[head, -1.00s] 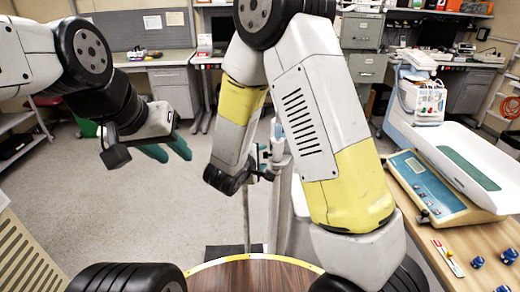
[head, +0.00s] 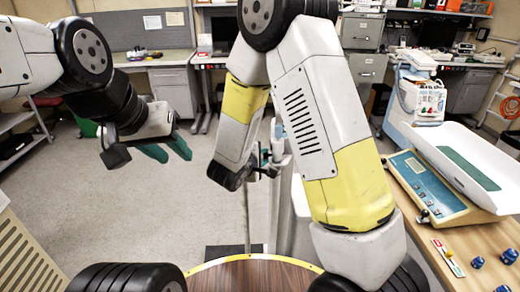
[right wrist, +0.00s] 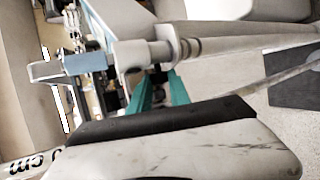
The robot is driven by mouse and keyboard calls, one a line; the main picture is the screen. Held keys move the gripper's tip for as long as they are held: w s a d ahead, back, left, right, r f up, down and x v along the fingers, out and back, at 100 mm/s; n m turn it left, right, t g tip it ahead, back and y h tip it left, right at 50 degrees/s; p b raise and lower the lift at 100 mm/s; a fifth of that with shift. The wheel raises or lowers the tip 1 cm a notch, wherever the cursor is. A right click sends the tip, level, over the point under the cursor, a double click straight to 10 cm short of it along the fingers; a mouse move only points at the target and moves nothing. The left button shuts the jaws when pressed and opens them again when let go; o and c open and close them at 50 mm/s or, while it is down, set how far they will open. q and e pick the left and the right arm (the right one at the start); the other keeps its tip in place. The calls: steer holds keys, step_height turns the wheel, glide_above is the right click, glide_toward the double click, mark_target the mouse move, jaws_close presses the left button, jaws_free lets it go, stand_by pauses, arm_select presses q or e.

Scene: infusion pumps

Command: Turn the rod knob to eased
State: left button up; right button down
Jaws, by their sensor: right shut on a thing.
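In the head view a thin upright rod (head: 248,215) stands beyond the wooden round top, with a pale clamp-like part (head: 277,150) near its upper end. In the right wrist view the grey rod (right wrist: 250,41) runs sideways into a light collar (right wrist: 146,54). My right gripper (right wrist: 160,86) has its green fingers on either side of a small dark part just below the collar, which looks like the rod knob (right wrist: 156,77). It is shut on it; the fingers hide much of the knob, and its setting cannot be read. My left gripper (head: 167,150) hangs open and empty at left.
A blue and cream scale (head: 440,185) with a white tray stands on the wooden bench at right, near small blue knobs (head: 477,262). A wooden round top (head: 255,275) with a yellow rim lies in front. Open floor (head: 120,205) lies at left.

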steer(key=shift+r, duration=0.1)
steer(key=shift+w+r+n+g+y, duration=0.15)
steer(key=shift+n+g, duration=0.1)
steer(key=shift+g, duration=0.8)
steer(key=shift+w+r+n+g+y, duration=0.1)
steer(key=shift+w+n+g, duration=0.15)
steer(key=shift+g, duration=0.75)
steer(key=shift+w+r+n+g+y, duration=0.15)
steer(key=shift+n+g, duration=0.15)
steer(key=shift+g, duration=0.75)
steer(key=c, duration=1.2)
jaws_free()
steer(key=v, duration=0.8)
